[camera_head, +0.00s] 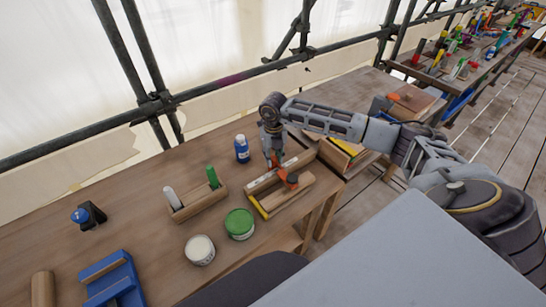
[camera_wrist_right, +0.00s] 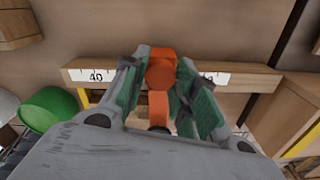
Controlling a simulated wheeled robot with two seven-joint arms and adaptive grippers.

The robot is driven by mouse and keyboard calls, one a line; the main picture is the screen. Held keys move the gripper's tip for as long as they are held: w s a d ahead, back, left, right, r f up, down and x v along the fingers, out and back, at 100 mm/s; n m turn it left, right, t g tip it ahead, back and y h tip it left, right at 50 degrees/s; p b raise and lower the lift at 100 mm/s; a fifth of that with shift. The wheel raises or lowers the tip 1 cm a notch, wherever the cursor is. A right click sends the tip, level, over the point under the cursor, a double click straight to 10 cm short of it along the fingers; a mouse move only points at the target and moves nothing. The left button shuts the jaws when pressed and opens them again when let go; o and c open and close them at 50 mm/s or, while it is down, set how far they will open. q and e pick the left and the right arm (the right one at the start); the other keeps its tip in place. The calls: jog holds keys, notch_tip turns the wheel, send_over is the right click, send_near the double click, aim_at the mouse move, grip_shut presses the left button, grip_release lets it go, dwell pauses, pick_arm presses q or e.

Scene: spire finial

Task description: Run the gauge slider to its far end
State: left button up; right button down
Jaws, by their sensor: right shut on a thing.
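The gauge is a wooden rail with a white numbered scale (camera_head: 264,183); its scale also shows in the right wrist view (camera_wrist_right: 95,76), with "40" at the left. The orange slider (camera_wrist_right: 160,70) sits partway along the rail, with scale on both sides of it. My right gripper (camera_head: 274,160) comes down over the rail from above, its green-padded fingers (camera_wrist_right: 160,88) on either side of the slider and shut on it. The fingers hide part of the scale. My left gripper is not in view.
An orange piece with a dark knob (camera_head: 291,181) is close in front of the rail. A green tin (camera_head: 239,223), a white tin (camera_head: 200,250), a blue bottle (camera_head: 242,149) and a wooden holder (camera_head: 198,203) stand left of it. The bench's right edge is near.

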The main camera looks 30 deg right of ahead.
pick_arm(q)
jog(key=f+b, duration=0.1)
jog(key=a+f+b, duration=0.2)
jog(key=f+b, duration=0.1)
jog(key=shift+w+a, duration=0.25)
pick_arm(e)
jog(key=w+d, duration=0.1)
jog(key=d, duration=1.5)
jog(key=shift+w+r, duration=0.15)
jog(key=c, duration=1.5)
grip_release()
jog(key=o, duration=0.4)
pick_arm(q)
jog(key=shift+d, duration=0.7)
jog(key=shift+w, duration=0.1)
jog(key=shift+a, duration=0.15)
